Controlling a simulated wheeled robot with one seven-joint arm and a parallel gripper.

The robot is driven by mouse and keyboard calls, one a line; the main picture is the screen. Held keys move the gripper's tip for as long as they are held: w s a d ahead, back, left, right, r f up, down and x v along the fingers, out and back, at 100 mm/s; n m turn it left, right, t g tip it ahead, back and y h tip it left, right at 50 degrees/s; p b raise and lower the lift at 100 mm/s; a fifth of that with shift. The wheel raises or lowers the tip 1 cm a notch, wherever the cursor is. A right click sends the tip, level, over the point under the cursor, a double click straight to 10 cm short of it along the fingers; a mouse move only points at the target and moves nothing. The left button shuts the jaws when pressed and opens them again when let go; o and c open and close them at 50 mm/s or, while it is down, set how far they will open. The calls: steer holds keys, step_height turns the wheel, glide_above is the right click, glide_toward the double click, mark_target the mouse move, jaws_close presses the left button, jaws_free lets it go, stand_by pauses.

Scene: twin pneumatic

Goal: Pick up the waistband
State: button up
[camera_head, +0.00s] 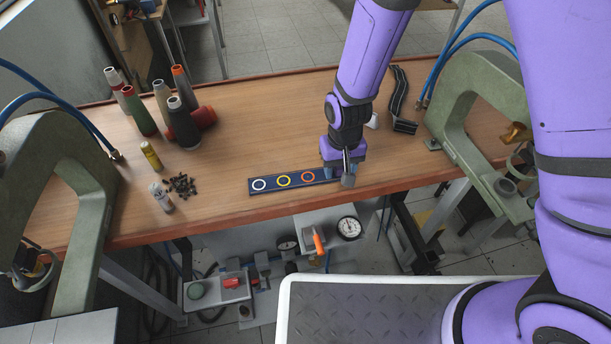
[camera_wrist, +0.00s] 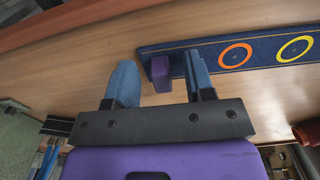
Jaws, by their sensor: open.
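The waistband appears to be the flat dark-blue strip (camera_head: 270,186) with white, yellow and orange rings, lying near the table's front edge. In the wrist view its end (camera_wrist: 262,42) shows with the orange and yellow rings. A small purple block (camera_wrist: 160,72) stands by that end of the strip. My gripper (camera_head: 345,176) is low over the strip's right end. In the wrist view my gripper (camera_wrist: 158,65) is open, with blue fingers either side of the purple block. The right finger covers part of the strip. I cannot tell whether either finger touches it.
Green C-shaped presses (camera_head: 62,190) and (camera_head: 478,100) flank the wooden table (camera_head: 262,110). Several cones (camera_head: 183,125) and a pile of small black pieces (camera_head: 181,185) are at the left. A folded black strap (camera_head: 399,92) lies at the right. The table's middle is clear.

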steer(key=shift+f, duration=0.15)
steer(key=c, duration=0.9)
jaws_close()
